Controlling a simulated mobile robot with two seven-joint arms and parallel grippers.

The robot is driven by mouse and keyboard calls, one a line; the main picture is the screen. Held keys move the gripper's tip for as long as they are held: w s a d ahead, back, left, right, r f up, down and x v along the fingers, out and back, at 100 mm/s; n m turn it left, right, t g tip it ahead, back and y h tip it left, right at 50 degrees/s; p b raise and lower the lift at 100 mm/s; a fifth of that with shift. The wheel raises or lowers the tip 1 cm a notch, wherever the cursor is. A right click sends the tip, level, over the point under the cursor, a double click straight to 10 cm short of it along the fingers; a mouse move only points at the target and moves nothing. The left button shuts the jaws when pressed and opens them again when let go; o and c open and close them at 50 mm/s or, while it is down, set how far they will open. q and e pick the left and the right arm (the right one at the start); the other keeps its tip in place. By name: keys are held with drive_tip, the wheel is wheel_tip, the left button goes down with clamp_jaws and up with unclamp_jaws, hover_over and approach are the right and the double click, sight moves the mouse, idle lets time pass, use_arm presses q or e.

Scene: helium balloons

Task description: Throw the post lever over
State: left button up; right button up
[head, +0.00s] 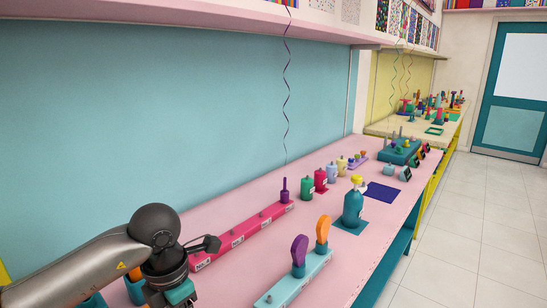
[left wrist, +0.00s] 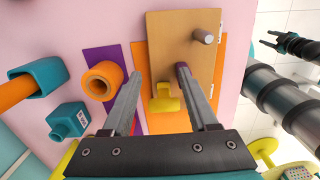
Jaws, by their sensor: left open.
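In the left wrist view a tan board (left wrist: 170,40) lies on an orange mat (left wrist: 165,123). A short grey post (left wrist: 203,37) stands on the board, and a yellow T-shaped piece (left wrist: 166,100) is at its near edge. A dark purple cap (left wrist: 181,66) shows at the tip of one finger; I cannot tell whether they touch or which part is the lever. My left gripper (left wrist: 158,72) is open, its fingers over the board and mat.
An orange ring (left wrist: 103,80), a teal block (left wrist: 68,121) and a teal holder (left wrist: 40,77) stand left of the mat. In the head view a long pink rail (head: 240,231), paddles on a teal base (head: 295,280) and a teal bottle (head: 352,207) occupy the pink table.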

use_arm(q)
drive_tip(key=shift+s+d+r+p, duration=0.15)
drive_tip(key=shift+d+r+p, duration=0.2)
drive_tip(key=shift+r+p, duration=0.2)
drive_tip(key=shift+a+r+p, duration=0.2)
drive_tip(key=shift+r+p, duration=0.6)
drive_tip(key=shift+r, duration=0.5)
wheel_tip(320, 180, up, 4)
drive_tip(key=p, duration=0.2)
drive_tip(key=shift+a+p, duration=0.1)
drive_tip(key=shift+p, duration=0.2)
